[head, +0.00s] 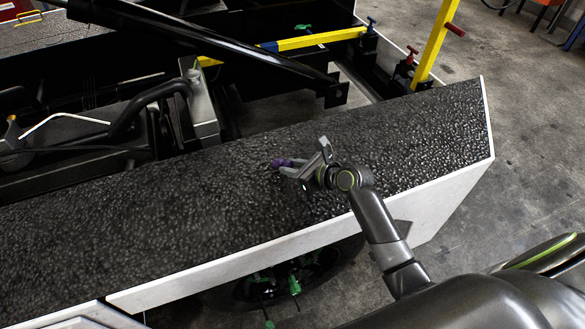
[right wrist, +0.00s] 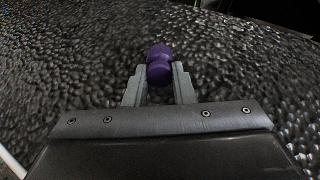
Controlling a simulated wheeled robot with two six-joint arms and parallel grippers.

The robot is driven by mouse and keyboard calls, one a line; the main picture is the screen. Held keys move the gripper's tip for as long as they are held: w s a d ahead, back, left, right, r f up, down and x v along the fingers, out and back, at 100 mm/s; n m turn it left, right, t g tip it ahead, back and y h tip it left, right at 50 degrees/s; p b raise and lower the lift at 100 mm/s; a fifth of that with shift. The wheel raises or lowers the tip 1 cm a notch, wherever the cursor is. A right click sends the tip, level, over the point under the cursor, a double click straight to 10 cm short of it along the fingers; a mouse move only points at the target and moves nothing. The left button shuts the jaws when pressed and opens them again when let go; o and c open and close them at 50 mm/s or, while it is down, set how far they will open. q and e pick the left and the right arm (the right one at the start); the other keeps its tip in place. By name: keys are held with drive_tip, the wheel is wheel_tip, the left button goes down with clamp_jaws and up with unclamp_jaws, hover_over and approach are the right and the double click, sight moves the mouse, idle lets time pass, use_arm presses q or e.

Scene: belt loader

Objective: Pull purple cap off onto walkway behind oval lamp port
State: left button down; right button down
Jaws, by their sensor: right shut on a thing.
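The purple cap (head: 281,163) is between the fingertips of my right gripper (head: 292,168), just over the black textured walkway (head: 220,195). In the right wrist view the purple cap (right wrist: 159,66) sits between the two grey fingers of the right gripper (right wrist: 159,80), which are shut on it. Textured walkway surface fills the background there; whether the cap touches it I cannot tell. The oval lamp port is not visible in either view. My left gripper is not in view.
The walkway has a white side edge (head: 300,242) along its near side. A wheel with green parts (head: 294,285) is below. A black strut (head: 220,42) and yellow bars (head: 437,42) stand beyond the walkway. The walkway around the gripper is clear.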

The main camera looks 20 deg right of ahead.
drive_tip(key=shift+f, duration=0.1)
drive_tip(key=c, duration=1.1)
unclamp_jaws()
drive_tip(key=shift+c, duration=0.2)
drive_tip(key=p+v, duration=0.1)
drive_tip(key=v, duration=1.6)
drive_tip(key=shift+s+p, duration=0.25)
drive_tip(key=shift+p, duration=0.05)
drive_tip(key=shift+d, duration=0.1)
